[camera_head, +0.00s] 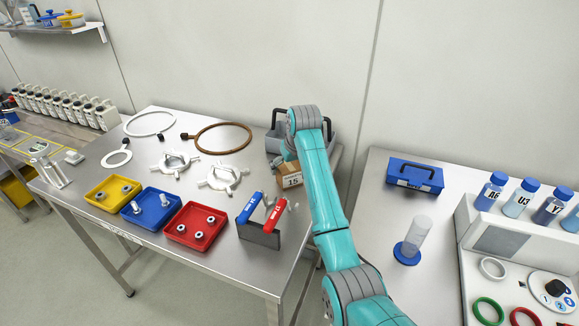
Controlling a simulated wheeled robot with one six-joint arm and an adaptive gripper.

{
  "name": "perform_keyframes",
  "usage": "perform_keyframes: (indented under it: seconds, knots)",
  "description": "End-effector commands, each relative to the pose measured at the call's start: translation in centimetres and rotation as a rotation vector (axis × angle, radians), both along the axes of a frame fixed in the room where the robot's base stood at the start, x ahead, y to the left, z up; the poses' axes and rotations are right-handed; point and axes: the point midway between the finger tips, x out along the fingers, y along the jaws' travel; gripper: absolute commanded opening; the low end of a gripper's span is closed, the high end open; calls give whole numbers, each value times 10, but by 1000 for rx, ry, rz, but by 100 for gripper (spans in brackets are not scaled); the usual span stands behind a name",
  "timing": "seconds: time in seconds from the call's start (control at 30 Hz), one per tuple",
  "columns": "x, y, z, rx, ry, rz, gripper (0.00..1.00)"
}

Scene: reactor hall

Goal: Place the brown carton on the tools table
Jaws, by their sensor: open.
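The brown carton (289,175), with a white label reading 15, is on the steel table (150,222) near its right side. My teal arm passes in front and hides the carton's right part. My gripper (281,160) is at the arm's far end, just above and behind the carton. It is open, but its fingers are mostly hidden and I cannot tell whether they touch the carton. The same table bears a rack (258,232) with blue and red handled tools; no sign marks it as the tools table.
Yellow (113,205), blue (151,226) and red (195,246) trays with small parts line the table's front. Rings and white fittings lie behind them. A grey tote (273,143) stands behind the carton. A right-hand table (376,208) holds a blue toolbox (415,176) and bottles.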

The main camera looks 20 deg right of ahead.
Motion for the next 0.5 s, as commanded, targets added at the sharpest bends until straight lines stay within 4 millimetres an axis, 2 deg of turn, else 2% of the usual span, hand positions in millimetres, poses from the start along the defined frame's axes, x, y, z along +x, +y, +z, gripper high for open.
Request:
perform_keyframes:
  seconds: [0.17, 0.5]
  knots:
    - [-3, -1, 12, 0, -3, 0, 100]
    - [-27, -5, 71, 1, -4, 0, 100]
